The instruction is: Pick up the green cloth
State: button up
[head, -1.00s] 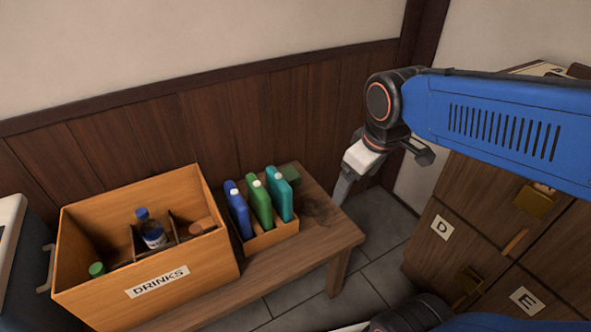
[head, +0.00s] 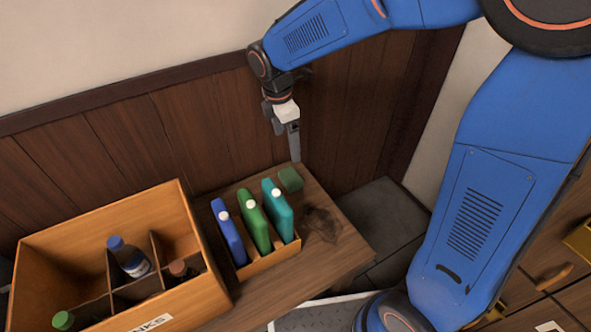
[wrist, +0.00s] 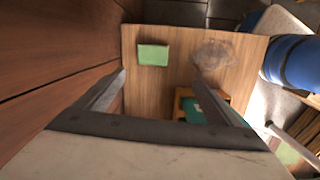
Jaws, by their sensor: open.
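The green cloth (head: 290,180) is a small folded rectangle lying on the wooden bench at the wall side, beside the bottle holder. In the wrist view the cloth (wrist: 153,55) lies flat near the bench's end, ahead of the fingertips and a little left of the midline between them. My gripper (head: 294,158) is above the bench, pointing down, close over the cloth in the head view. Its two fingers (wrist: 157,80) are spread wide in the wrist view with nothing between them. The cloth is apart from both fingers.
A wooden holder (head: 272,259) with blue, green and teal bottles stands next to the cloth. A dark smudge (head: 322,224) marks the bench (head: 320,262). A divided drinks crate (head: 195,297) stands at left. The wood-panelled wall (head: 215,130) runs close behind.

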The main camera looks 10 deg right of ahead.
jog(key=w+a+f+n, duration=0.1)
jog(key=w, duration=0.1)
send_over(290, 176)
jog(key=a, duration=0.1)
jog(key=f, duration=1.2)
jog(key=shift+s, duration=0.4)
jog(key=shift+w+d+f, duration=0.1)
jog(key=shift+d+f, duration=0.05)
jog(key=shift+f, duration=0.75)
jog(key=shift+w+d+f, duration=0.1)
jog(key=shift+d+f, duration=0.05)
jog(key=shift+f, duration=0.8)
jog(key=shift+w+d+f, duration=0.1)
jog(key=shift+d+f, duration=0.05)
jog(key=shift+f, duration=0.75)
jog(key=c, duration=1.2)
